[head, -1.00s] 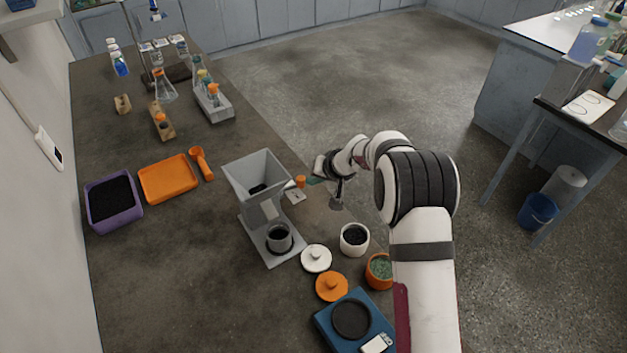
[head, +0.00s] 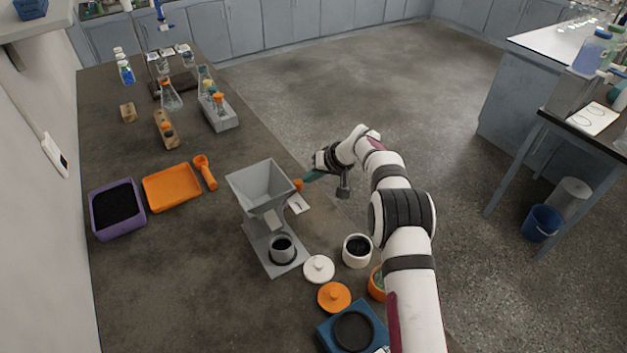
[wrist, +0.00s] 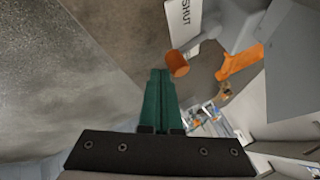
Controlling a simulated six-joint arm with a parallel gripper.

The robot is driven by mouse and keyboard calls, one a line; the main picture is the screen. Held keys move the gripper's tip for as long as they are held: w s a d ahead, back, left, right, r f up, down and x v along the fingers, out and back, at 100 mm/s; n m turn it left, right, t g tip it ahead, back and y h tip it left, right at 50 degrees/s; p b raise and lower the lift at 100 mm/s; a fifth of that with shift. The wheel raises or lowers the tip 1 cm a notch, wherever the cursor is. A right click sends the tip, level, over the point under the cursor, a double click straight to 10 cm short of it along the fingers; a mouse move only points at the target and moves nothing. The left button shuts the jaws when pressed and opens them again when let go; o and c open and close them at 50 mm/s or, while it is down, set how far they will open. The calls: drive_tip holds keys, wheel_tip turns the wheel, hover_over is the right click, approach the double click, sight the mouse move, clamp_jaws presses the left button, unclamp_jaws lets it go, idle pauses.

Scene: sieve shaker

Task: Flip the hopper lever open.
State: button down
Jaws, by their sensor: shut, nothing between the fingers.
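The grey hopper (head: 262,185) stands on a grey stand on the bench. Its lever ends in an orange knob (head: 298,184) on the hopper's right side. The wrist view shows the orange knob (wrist: 178,65) on a grey lever arm, beside a white label (wrist: 184,24) reading SHUT. My gripper (head: 311,177) has green fingers and is just right of the knob. In the wrist view my gripper (wrist: 160,72) is shut and empty, its tips just left of the knob. I cannot tell whether they touch it.
A dark-filled cup (head: 282,248) sits under the hopper. A white jar (head: 357,250), white lid (head: 319,268), orange lid (head: 334,296) and blue scale (head: 325,330) are in front. An orange tray (head: 171,197) and scoop (head: 205,172) lie left. Open floor is right of the bench.

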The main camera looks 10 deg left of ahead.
drive_tip(key=shift+w+a, duration=0.2)
drive_tip(key=shift+a, duration=0.05)
idle(0.4)
drive_tip(key=shift+s, duration=0.95)
drive_tip(key=shift+f, duration=0.1)
drive_tip(key=d+r, duration=0.8)
drive_tip(key=d, duration=0.2)
drive_tip(key=shift+s+d+r, duration=0.15)
drive_tip(key=shift+s+r, duration=0.05)
drive_tip(key=shift+s, duration=0.15)
